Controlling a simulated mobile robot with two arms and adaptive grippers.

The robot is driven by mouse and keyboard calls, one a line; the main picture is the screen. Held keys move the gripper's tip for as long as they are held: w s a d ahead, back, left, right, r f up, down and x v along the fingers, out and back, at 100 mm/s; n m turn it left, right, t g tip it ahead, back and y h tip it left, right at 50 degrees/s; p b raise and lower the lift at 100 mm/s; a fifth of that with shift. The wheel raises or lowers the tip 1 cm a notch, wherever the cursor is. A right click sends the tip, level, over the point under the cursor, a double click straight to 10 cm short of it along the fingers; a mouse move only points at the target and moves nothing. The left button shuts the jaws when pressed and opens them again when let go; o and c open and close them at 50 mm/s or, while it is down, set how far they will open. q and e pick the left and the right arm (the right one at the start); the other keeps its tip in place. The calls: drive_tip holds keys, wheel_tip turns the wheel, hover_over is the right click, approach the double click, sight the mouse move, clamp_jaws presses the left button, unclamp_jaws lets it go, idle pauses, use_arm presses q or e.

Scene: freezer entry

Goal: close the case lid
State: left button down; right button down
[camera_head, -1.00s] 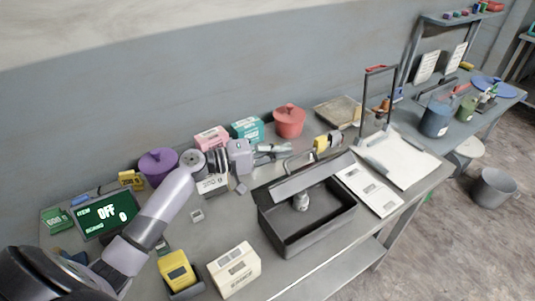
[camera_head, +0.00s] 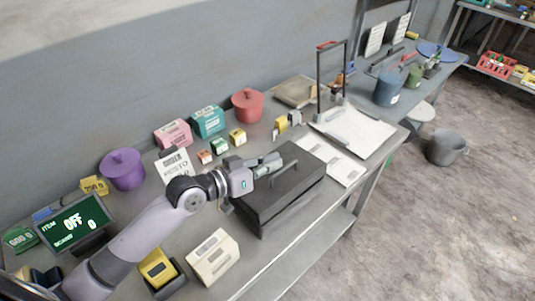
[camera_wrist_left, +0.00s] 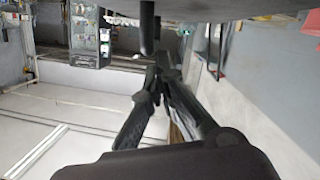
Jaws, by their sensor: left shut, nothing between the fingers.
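The dark grey case (camera_head: 292,205) stands on the bench right of the middle in the head view. Its lid (camera_head: 304,174) lies down over the box, and the inside is hidden. A handle (camera_head: 284,170) shows on the lid. My left gripper (camera_head: 272,163) is at the lid's back left part, by the handle; I cannot tell whether it touches. Its dark fingers (camera_wrist_left: 158,70) are together and empty in the left wrist view, close to a dark surface along the top edge. My right gripper is not in view.
A cream box (camera_head: 212,257) and a yellow device (camera_head: 156,268) stand in front of my left arm. White sheets (camera_head: 330,161) lie right of the case. A red pot (camera_head: 248,106) and small boxes stand behind. A bucket (camera_head: 446,147) stands on the floor.

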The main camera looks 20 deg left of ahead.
use_arm(q)
drive_tip(key=shift+s+d+f+m, duration=0.2)
drive_tip(key=shift+d+f+m, duration=0.1)
drive_tip(key=shift+d, duration=0.05)
idle(0.4)
drive_tip(key=shift+r, duration=0.1)
